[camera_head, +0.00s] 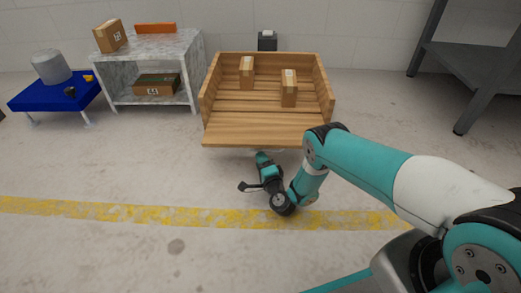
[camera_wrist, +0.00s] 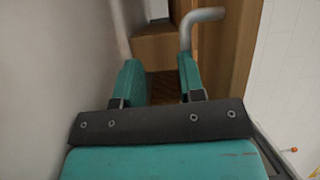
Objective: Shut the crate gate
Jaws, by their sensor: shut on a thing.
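The wooden crate (camera_head: 207,95) stands in the middle of the head view, open toward me. Its gate (camera_head: 262,132) is folded down and lies out in front, roughly level. My gripper (camera_head: 263,158) is at the gate's front edge, near its middle. In the wrist view my gripper (camera_wrist: 164,82) has its two teal fingers closed on the grey gate handle (camera_wrist: 205,15). The handle's bent bar runs down beside the right finger; the part between the fingers is mostly hidden. Wood of the crate or gate (camera_wrist: 232,50) shows behind it.
Two cardboard boxes, one at the back left (camera_head: 247,72) and one at the right (camera_head: 289,88), stand inside the crate, behind the gate. A marble-patterned shelf (camera_head: 190,50) and a blue table (camera_head: 45,97) are at left. A grey metal frame (camera_head: 470,85) is at right. Floor in front is clear.

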